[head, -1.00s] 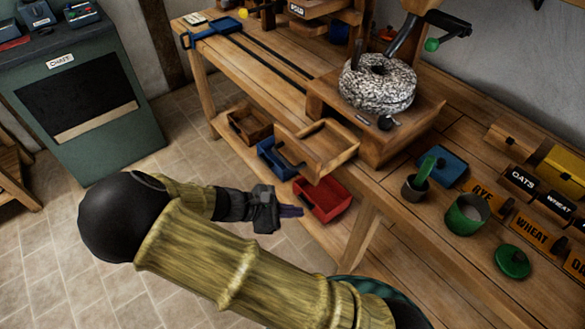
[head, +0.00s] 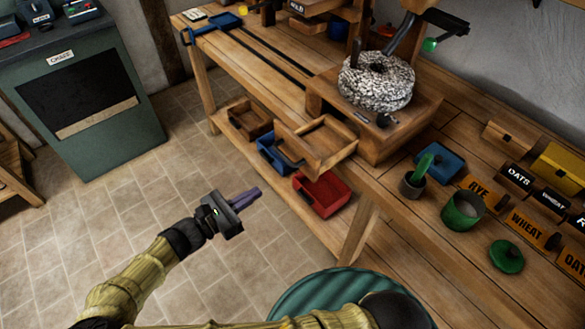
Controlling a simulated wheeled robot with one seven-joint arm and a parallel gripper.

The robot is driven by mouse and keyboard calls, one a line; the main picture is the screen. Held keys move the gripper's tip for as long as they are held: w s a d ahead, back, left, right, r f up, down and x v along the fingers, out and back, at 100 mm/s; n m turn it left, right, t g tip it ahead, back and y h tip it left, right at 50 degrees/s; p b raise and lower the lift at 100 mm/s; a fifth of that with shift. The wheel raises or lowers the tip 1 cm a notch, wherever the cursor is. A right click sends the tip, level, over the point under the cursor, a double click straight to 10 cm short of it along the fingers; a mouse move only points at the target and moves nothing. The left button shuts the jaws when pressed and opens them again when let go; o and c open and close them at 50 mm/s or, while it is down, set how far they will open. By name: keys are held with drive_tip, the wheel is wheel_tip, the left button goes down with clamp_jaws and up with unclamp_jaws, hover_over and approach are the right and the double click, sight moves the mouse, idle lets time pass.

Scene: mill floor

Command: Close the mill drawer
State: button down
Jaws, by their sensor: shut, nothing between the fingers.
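The mill (head: 375,80) stands on the wooden bench, with a round speckled stone on a wooden base (head: 395,133). Its wooden drawer (head: 318,143) is pulled well out from the base toward the left and hangs past the bench's front edge. The drawer looks empty, and a dark handle (head: 288,157) shows on its front. My gripper (head: 252,195) is shut and empty. It is over the tiled floor, left of and below the drawer in the picture, clearly apart from it, with its fingers pointing right and upward.
Blue (head: 274,155) and red (head: 322,193) bins and a brown crate (head: 250,118) sit on the low shelf below the drawer. A bench leg (head: 358,232) stands right of the red bin. Tiled floor (head: 160,195) to the left is clear.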

drive_tip(key=p+x, duration=0.1)
drive_tip(key=x, duration=1.2)
drive_tip(key=shift+d, duration=0.1)
drive_tip(key=shift+w+d, duration=0.15)
